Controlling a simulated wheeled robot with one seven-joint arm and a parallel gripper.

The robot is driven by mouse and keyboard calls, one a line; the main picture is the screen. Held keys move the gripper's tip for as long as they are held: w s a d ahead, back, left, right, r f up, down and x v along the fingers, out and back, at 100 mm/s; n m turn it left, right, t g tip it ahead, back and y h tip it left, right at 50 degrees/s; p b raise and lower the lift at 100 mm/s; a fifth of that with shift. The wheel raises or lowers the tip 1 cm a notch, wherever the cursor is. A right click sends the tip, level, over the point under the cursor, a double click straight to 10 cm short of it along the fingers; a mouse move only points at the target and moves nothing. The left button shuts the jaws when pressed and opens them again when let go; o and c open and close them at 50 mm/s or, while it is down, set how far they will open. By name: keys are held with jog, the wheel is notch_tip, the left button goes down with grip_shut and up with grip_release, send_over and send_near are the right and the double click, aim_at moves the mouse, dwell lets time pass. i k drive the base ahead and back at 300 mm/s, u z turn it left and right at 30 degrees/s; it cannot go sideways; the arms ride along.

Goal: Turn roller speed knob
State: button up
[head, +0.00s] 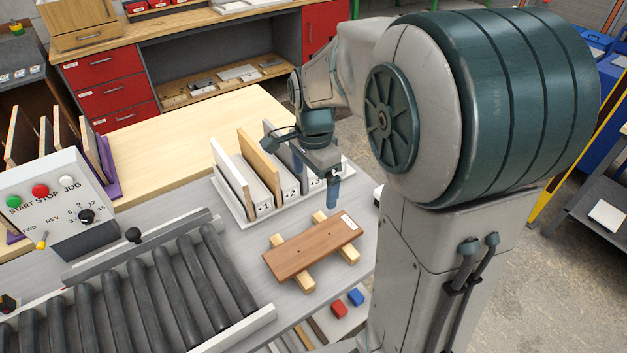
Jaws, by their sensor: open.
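The control box (50,200) stands at the left, on the far side of the roller conveyor. Its black round knob (87,216) sits at the lower right of the panel, with a numbered scale around it. Green, red and white buttons run along the top, and a yellow-tipped lever (42,240) is at the lower left. My gripper (333,190) is right of centre, pointing down near the board rack, well to the right of the knob and apart from it. It is open, and I see nothing between its fingers.
A brown board (312,248) lies on two light wooden strips. A white rack (242,205) holds upright boards. Bare grey tabletop lies between conveyor and rack.

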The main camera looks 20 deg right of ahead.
aim_at(86, 217)
jog(key=u, duration=1.45)
